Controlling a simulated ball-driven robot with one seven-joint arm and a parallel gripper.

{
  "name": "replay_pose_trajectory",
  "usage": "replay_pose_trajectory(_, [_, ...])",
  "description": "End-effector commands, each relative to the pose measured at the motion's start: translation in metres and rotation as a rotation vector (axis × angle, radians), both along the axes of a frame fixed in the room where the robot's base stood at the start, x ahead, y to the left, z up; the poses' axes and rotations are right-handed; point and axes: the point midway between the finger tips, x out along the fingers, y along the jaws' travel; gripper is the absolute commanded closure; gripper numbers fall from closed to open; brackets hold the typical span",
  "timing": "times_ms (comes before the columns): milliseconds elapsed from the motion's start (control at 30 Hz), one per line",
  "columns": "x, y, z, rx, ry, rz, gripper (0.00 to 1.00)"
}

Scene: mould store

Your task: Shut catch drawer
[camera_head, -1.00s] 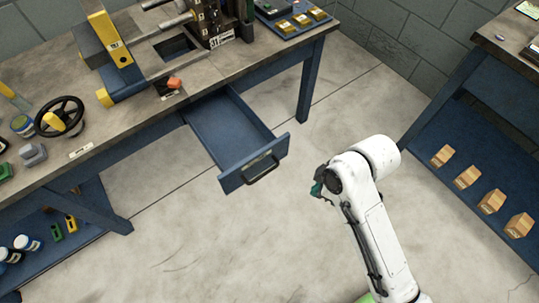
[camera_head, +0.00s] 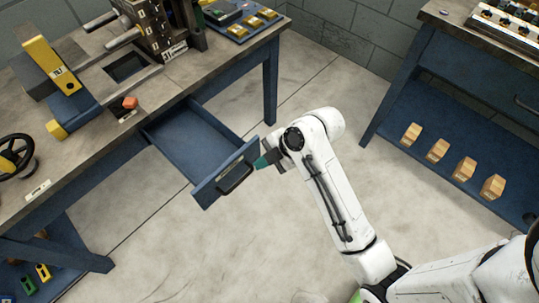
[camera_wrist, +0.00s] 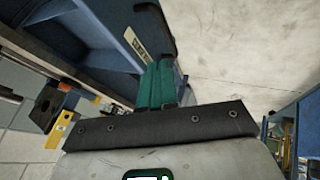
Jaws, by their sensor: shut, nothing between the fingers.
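The catch drawer (camera_head: 185,140) is a blue, empty-looking drawer pulled out from under the workbench. Its front panel (camera_head: 212,186) carries a dark handle (camera_head: 236,178). My gripper (camera_head: 262,162) has green fingers, which are shut and empty, and it is at the right end of the drawer front, close to the handle. In the wrist view the green fingertips (camera_wrist: 158,68) point at the blue drawer front (camera_wrist: 108,30), beside its pale label and the dark handle (camera_wrist: 155,28). I cannot tell whether they touch it.
The workbench (camera_head: 85,140) holds a yellow-and-blue device (camera_head: 52,75), an orange block (camera_head: 130,103) and a black handwheel (camera_head: 14,155). A second blue bench (camera_head: 440,125) at right has several wooden blocks on its lower shelf. The floor (camera_head: 150,250) before the drawer is clear.

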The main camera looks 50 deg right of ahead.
Motion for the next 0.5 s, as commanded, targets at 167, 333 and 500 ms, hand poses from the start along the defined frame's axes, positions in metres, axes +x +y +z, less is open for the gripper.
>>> replay_pose_trajectory(167, [0.017, 0.013, -0.030, 0.000, 0.002, 0.001, 1.00])
replay_pose_trajectory(333, [0.041, 0.015, -0.033, -0.002, -0.002, -0.001, 1.00])
replay_pose_trajectory(500, [0.056, 0.016, -0.034, -0.002, 0.000, -0.001, 1.00])
